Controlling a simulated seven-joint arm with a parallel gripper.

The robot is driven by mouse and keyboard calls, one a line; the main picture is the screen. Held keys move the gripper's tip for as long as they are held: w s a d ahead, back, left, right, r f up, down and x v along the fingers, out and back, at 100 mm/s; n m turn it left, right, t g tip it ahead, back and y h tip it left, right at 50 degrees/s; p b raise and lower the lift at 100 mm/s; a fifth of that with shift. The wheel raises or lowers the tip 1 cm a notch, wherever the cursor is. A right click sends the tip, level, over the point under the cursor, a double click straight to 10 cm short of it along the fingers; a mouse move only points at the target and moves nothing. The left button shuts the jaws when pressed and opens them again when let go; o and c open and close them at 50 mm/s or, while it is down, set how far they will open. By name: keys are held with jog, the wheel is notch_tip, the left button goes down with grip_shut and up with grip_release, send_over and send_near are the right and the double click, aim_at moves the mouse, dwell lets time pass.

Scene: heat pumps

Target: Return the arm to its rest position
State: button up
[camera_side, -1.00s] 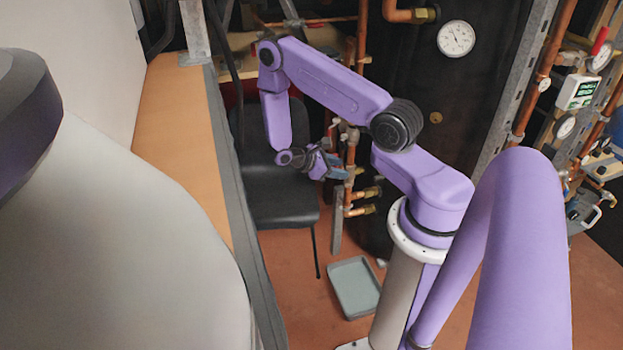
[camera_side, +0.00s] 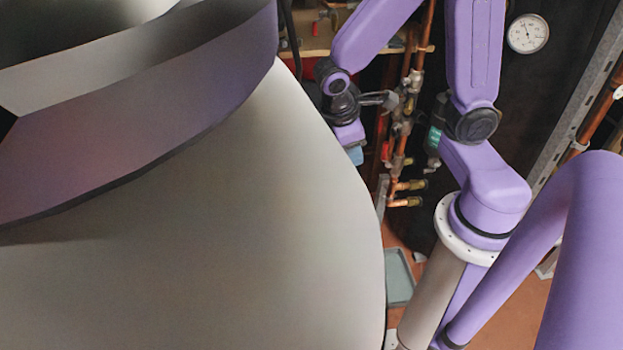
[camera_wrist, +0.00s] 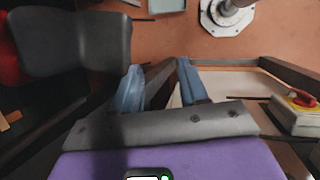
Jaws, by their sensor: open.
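My purple arm stands on its column in the side view, with its upper links raised out of the top of the frame. My gripper (camera_wrist: 160,84) shows in the wrist view with its two blue fingers apart and nothing between them. In the side view the blue tip of my gripper (camera_side: 355,155) hangs downward in front of the copper pipes, partly hidden by the large grey rounded shape in the foreground. I see no object held.
Copper pipes with valves (camera_side: 405,185) stand close to the gripper. A round gauge (camera_side: 527,33) is at the upper right. A grey tray (camera_side: 399,277) lies on the floor. The wrist view shows a black chair (camera_wrist: 70,42) and a red-and-yellow knob (camera_wrist: 302,99) on a box.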

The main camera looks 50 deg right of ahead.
jog(key=s+a+r+n+y, duration=0.1)
jog(key=s+a+r+y, duration=0.1)
jog(key=s, duration=0.4)
jog(key=s+a+r+n+y, duration=0.1)
jog(key=s+a+r+y, duration=0.2)
jog(key=s, duration=0.3)
jog(key=shift+a+r+n+t, duration=0.3)
jog(key=shift+a+n, duration=0.1)
jog(key=shift+a, duration=0.15)
